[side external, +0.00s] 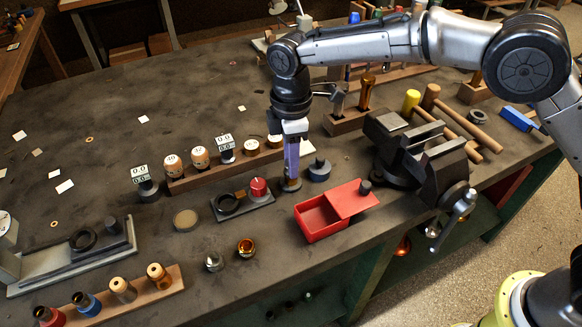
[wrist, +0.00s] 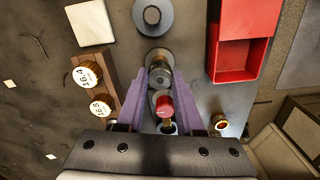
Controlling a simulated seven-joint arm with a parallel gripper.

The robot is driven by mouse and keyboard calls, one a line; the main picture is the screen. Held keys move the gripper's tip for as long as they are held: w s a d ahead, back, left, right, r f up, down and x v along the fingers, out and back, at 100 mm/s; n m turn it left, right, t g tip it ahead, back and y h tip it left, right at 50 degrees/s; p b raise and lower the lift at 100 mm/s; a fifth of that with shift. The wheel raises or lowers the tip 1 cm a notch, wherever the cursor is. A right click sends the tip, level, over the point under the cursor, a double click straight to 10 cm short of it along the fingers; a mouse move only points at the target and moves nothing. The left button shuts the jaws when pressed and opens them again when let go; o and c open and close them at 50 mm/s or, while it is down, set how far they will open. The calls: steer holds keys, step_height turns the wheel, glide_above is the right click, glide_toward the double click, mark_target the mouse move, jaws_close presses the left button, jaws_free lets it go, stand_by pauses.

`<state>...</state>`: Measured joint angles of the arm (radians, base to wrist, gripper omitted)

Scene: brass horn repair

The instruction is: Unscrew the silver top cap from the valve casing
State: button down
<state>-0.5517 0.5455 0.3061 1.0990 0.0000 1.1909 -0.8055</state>
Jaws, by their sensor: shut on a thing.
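My gripper (side external: 291,172) points straight down at the work table, with purple fingers. In the wrist view its fingertips (wrist: 160,72) close on the silver top cap (wrist: 160,62), a small round grey metal piece. The valve casing (side external: 291,186) stands upright under the fingers; only its low, dark grey lower part shows in the side view. The fingers hide most of the cap and casing there. I cannot tell whether the cap is still seated on the casing.
A red box (side external: 318,222) with a part-open lid is at the right, before a bench vise (side external: 418,160). A blue-grey puck (side external: 320,171) stands close by. A red knob (side external: 258,187) on a dark plate and a wooden rack (side external: 222,170) are at the left.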

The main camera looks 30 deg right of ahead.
steer(key=shift+n, duration=1.2)
steer(key=n, duration=0.4)
steer(key=shift+r, duration=0.1)
steer(key=shift+r, duration=2.95)
